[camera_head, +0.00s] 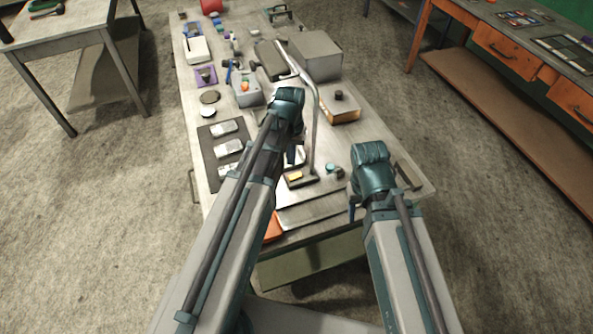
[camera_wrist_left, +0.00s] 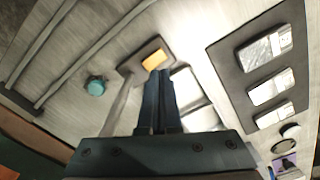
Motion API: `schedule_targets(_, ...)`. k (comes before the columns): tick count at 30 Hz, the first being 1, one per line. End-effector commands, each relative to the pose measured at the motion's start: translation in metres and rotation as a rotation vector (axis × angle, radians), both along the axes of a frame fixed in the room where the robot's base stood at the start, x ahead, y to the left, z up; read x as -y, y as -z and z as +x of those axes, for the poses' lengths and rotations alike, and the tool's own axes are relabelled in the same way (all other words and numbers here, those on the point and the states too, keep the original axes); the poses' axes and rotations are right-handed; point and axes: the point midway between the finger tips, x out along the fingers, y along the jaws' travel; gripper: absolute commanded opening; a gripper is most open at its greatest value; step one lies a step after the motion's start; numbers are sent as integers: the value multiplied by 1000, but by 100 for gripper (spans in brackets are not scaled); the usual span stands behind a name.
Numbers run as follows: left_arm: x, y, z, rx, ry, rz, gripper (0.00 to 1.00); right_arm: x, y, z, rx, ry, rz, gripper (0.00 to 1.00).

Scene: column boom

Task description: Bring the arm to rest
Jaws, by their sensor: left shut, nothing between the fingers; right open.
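My left gripper (camera_head: 291,157) hangs beneath the left wrist, above the near part of the grey workbench (camera_head: 360,125). In the left wrist view its two fingers (camera_wrist_left: 161,78) are together with nothing between them. They point toward a dark base with a yellow block (camera_wrist_left: 154,60); the gap to it is hard to judge. My right gripper (camera_head: 353,210) is open at the bench's near right side, partly hidden by its own wrist. No object shows in it.
A bent metal boom (camera_head: 316,120) rises close to the right of my left wrist. A dark mat (camera_head: 210,155) with metal pieces lies left of my left arm. A grey box (camera_head: 316,55) stands farther back. A teal-topped knob (camera_head: 330,168) sits between the arms. Floor (camera_head: 480,220) is clear at right.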

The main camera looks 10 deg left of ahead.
Motion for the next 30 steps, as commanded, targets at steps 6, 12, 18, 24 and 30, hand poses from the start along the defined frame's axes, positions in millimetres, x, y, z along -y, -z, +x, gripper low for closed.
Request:
schedule_targets(6, 0, -2, 0, 0, 0, 0, 0, 0, -2, 0, 0, 0, 0, 50)
schedule_targets(12, 10, -2, -11, -3, 27, 6, 0, 0, -2, 0, 0, 0, 0, 50)
schedule_targets(18, 59, -3, -70, -23, 187, 43, 0, 0, -2, 0, 0, 0, 0, 50)
schedule_targets(24, 93, -3, -122, -39, 334, 82, 0, 0, -2, 0, 0, 0, 0, 50)
schedule_targets(30, 104, -4, -143, -45, 399, 102, 0, 0, -2, 0, 0, 0, 0, 50)
